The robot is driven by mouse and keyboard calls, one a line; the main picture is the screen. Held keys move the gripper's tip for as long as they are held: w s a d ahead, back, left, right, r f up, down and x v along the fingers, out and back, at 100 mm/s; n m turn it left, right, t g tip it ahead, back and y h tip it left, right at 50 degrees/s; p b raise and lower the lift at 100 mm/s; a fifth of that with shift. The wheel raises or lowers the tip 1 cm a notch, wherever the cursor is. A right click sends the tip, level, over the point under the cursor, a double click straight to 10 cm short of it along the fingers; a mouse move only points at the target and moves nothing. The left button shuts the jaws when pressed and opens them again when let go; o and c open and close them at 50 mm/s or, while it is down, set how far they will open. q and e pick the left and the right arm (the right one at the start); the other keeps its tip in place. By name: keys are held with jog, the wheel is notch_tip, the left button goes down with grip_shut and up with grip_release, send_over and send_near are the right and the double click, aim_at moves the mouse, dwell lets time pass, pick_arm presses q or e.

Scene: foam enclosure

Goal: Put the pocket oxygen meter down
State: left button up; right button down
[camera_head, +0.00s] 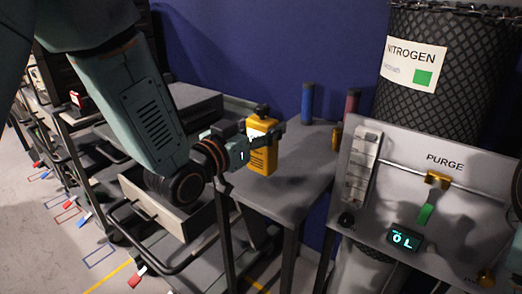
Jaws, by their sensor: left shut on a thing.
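The pocket oxygen meter looks like a yellow handheld device (263,149) with a black knob on top and dark slots low on its front. It is upright, over or on the left part of a small grey table (305,178). My left gripper (262,136) reaches in from the left and is shut on the yellow device, with a finger on each side. I cannot tell whether its base touches the table top. My right gripper is not in view.
A blue cylinder (307,102) and a red one (351,106) stand at the table's back. The purge panel (447,187) and nitrogen cylinder (440,104) are at the right. An open drawer (172,212) is below my left arm. The table's middle is clear.

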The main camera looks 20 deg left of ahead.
aim_at(264, 161)
pick_arm(q)
jog(key=shift+s+a+f, duration=0.1)
jog(key=shift+s+f, duration=0.1)
jog(key=shift+f, duration=0.15)
notch_tip(264, 161, down, 2)
jog(key=shift+f+b, duration=0.2)
jog(key=shift+b, duration=0.5)
jog(key=shift+w+f, duration=0.15)
jog(key=shift+f, duration=0.1)
jog(key=shift+r, duration=0.1)
jog(key=shift+s, duration=0.25)
jog(key=o, duration=1)
jog(key=shift+f, duration=0.2)
jog(key=shift+c, duration=0.2)
jog(key=shift+o, duration=1.3)
jog(key=shift+w, duration=0.2)
jog(key=shift+o, duration=0.8)
jog(key=shift+s, duration=0.15)
